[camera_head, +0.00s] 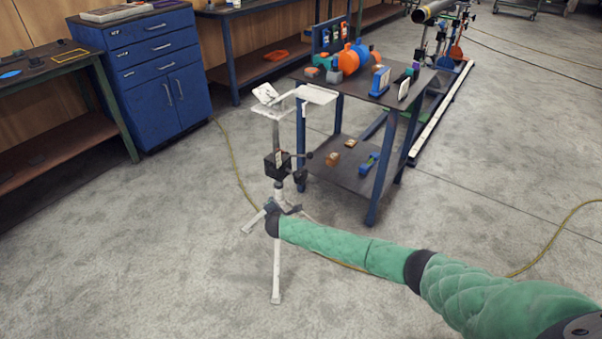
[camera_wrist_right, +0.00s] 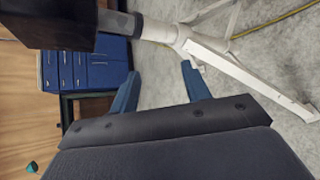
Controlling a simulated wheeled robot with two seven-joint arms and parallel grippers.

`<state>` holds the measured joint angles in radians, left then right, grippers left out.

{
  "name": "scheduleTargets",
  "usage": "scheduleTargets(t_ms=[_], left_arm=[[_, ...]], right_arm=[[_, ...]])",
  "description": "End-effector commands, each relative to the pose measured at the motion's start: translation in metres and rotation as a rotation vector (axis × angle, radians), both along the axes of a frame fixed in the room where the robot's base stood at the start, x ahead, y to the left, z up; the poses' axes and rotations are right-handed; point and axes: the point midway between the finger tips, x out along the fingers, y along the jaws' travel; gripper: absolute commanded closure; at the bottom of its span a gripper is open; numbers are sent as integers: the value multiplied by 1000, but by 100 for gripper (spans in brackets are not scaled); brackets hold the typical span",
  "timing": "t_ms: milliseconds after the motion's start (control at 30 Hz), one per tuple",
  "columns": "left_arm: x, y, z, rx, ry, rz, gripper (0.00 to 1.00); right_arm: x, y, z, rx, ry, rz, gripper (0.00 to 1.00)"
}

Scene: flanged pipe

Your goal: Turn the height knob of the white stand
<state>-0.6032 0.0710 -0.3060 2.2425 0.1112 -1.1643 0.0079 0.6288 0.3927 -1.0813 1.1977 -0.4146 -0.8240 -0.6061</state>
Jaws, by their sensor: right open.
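The white stand (camera_head: 283,195) stands upright on tripod legs in the head view, with a white plate on top. A black block (camera_head: 277,163) sits on its column. A dark knob (camera_head: 300,177) and a short dark lever (camera_head: 306,156) stick out from its right side; I cannot tell which is the height knob. My right gripper (camera_wrist_right: 160,82) is open in the wrist view, with nothing between its blue fingers. The stand's white leg hub (camera_wrist_right: 183,38) is beyond the fingertips, and the black block is at the upper left. In the head view my right arm ends by the hub, below the block.
A blue-legged cart (camera_head: 372,215) with bottles and tools stands close behind the stand on the right. A blue cabinet (camera_head: 150,95) and a workbench (camera_head: 60,150) are at the left. A yellow cable (camera_head: 232,155) runs along the floor. The floor at front left is clear.

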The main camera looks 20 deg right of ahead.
Motion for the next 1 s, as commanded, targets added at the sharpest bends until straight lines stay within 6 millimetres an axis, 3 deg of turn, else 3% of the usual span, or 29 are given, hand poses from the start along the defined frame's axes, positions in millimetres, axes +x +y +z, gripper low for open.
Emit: scheduleTargets(t_ms=[267,500,700,1000], left_arm=[[-3,2,26,5,18,-8,53],[-6,5,45,9,33,-14,53],[-8,6,53,10,40,-17,53],[-10,6,57,13,48,-20,53]], right_arm=[[3,-17,38,-531,68,-152,53],[-5,-41,89,-925,119,-325,53],[-12,-51,112,-1072,142,-413,53],[2,-72,117,-1095,146,-429,53]])
